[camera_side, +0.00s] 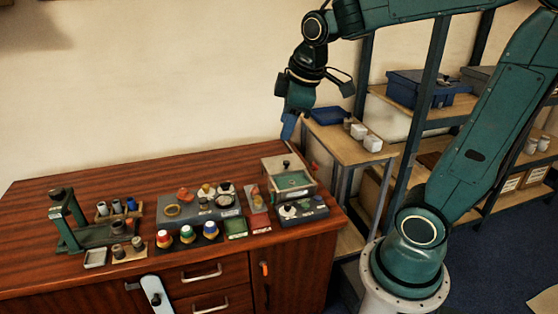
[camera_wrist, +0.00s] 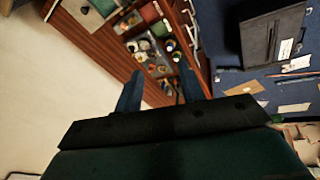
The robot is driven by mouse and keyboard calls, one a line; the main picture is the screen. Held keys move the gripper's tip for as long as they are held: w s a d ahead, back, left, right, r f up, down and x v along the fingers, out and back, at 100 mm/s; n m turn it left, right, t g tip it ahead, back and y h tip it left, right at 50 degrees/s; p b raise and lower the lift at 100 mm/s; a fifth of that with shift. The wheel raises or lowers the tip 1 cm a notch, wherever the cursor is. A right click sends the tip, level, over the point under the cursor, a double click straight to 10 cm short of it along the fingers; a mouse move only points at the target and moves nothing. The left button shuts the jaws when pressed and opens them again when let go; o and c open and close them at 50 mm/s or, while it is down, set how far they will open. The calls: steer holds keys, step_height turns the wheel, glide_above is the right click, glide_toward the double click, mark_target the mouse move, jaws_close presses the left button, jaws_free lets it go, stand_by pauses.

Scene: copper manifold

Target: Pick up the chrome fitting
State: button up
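My gripper (camera_side: 288,130) hangs in the air above the right back part of the wooden bench, well above the items. In the wrist view my gripper (camera_wrist: 160,88) has its two blue fingers apart with nothing held between them; the bench items show far beyond. Small grey metal-looking fittings (camera_side: 117,207) stand in a rack at the bench's left. Darker fittings (camera_side: 119,252) stand on a small wooden block in front. I cannot tell which piece is the chrome fitting; the parts are too small.
A green press-like stand (camera_side: 66,215) is at the bench's left. A grey fixture block (camera_side: 175,213) is in the middle, with colored knobs (camera_side: 187,234) before it. Shelving (camera_side: 430,90) is beyond. The bench's back left is clear.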

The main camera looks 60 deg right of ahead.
steer(key=w+d+f+n+g, duration=0.2)
steer(key=w+d+f+n, duration=0.4)
steer(key=w+d+f, duration=0.55)
steer(key=d+f+n+g, duration=0.2)
steer(key=d+f+n, duration=0.4)
steer(key=d+f, duration=0.7)
steer(key=shift+d+h, duration=0.3)
steer(key=shift+d, duration=0.45)
steer(key=shift+f, duration=0.2)
glide_above(292, 182)
steer(key=shift+w+a+f, duration=0.1)
steer(key=shift+a+f, duration=0.05)
steer(key=shift+f, duration=1.95)
steer(key=shift+w+a+f, duration=0.1)
steer(key=shift+a+f, duration=0.05)
steer(key=shift+f, duration=1.9)
steer(key=shift+f, duration=0.1)
steer(key=shift+s+d+f, duration=0.1)
steer(key=shift+d+f, duration=0.1)
steer(key=shift+f, duration=1.05)
steer(key=shift+d+f, duration=0.15)
steer(key=shift+f, duration=1.1)
